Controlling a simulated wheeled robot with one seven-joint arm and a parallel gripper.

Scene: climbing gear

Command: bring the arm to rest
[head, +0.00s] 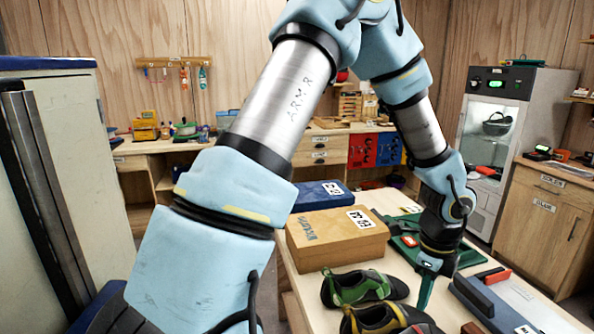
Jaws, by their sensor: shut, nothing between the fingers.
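My arm reaches up across the picture and bends down at the right. My gripper (426,290) points down over the wooden table, with its teal fingers shut and nothing between them. It is just right of the green-trimmed climbing shoe (357,287) and left of the blue-grey case (500,308). I cannot tell whether the fingertips touch the table.
A cardboard box (335,237) and a blue box (318,196) stand on the table left of my gripper. A green tray (402,222) lies behind it. A second shoe (385,321) is at the front. A glass-fronted cabinet (500,130) stands at the back right.

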